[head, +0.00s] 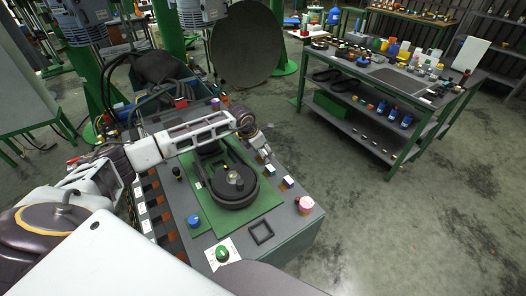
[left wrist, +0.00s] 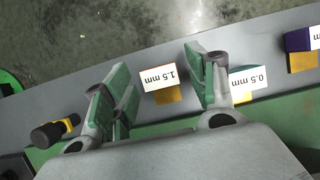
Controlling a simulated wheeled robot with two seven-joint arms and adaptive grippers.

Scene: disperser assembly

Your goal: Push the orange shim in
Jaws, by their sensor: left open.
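My left gripper (head: 263,152) is open and lowered at the far edge of the workbench. The left wrist view shows its two green-padded fingers (left wrist: 158,65) apart, one on each side of a small block labelled 1.5 mm. This orange shim (left wrist: 169,96) has a white label on one face and orange-yellow below it. A visible gap separates it from the left finger. A teal shim labelled 0.5 mm (left wrist: 246,84) sits just right of the right finger. In the head view my gripper hides the orange shim. My right gripper is not in view.
A round black device (head: 233,187) sits on a green plate (head: 205,208). A purple block (head: 288,182) and a pink knob (head: 305,204) stand along the edge. A blue knob (head: 194,221) and a green button (head: 222,253) are nearer. A black-and-yellow knob (left wrist: 55,131) lies left of the fingers.

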